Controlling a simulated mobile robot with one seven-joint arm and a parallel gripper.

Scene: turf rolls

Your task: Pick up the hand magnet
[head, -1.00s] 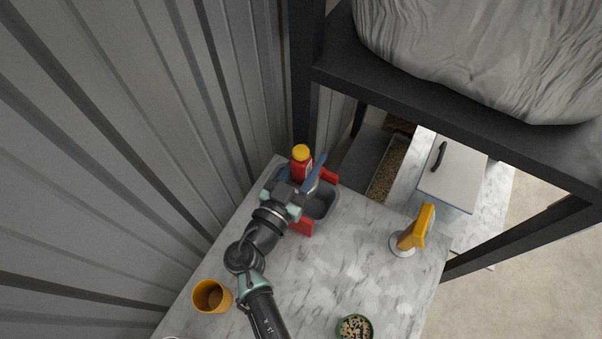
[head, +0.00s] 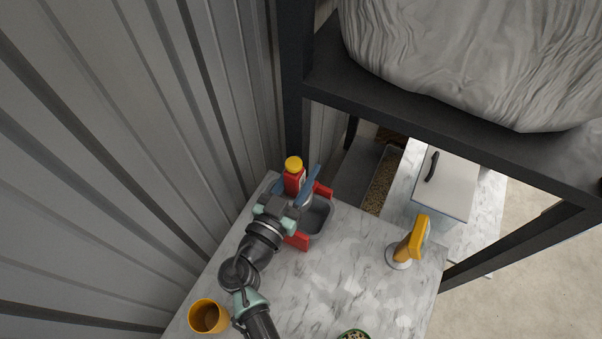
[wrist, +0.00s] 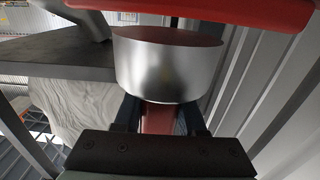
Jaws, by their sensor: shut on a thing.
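The hand magnet, seen as a bright silver cylinder (wrist: 168,70) with a red part (wrist: 158,118) between my fingers, fills the middle of the wrist view. My gripper (wrist: 160,115) is shut on that red part. There my gripper hides most of the magnet. I cannot tell whether the magnet touches the tray.
A red bottle with a yellow cap (head: 293,170) stands close beside my gripper. A yellow handheld device (head: 411,245) on a round base stands at right, an orange cup (head: 208,316) at front left. A dark shelf frame (head: 450,115) holds a grey sack (head: 450,55). The middle of the marble table (head: 340,280) is clear.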

